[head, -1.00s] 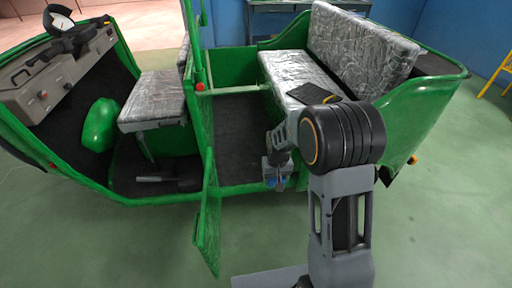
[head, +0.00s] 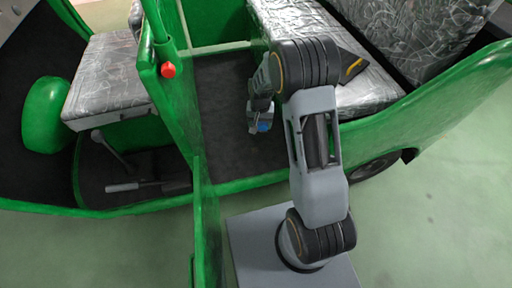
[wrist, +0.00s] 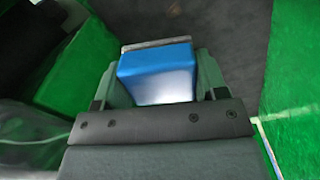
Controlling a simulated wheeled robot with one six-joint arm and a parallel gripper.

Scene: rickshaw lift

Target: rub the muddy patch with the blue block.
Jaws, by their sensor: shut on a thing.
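The blue block (wrist: 156,78) is between the two fingers of my gripper (wrist: 157,84) in the wrist view. A thin greyish layer shows along its far edge. In the head view my gripper (head: 260,118) points down over the dark rear floor (head: 218,92) of the green rickshaw, with a bit of the blue block (head: 264,126) showing at its tip. I cannot tell whether the block touches the floor. I cannot make out a distinct muddy patch in either view.
The open green door (head: 205,215) stands left of my arm. A green partition with a red knob (head: 168,70) rises left of the rear floor. The silver rear seat (head: 375,85) is to the right, with a dark flat object (head: 352,66) near my arm.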

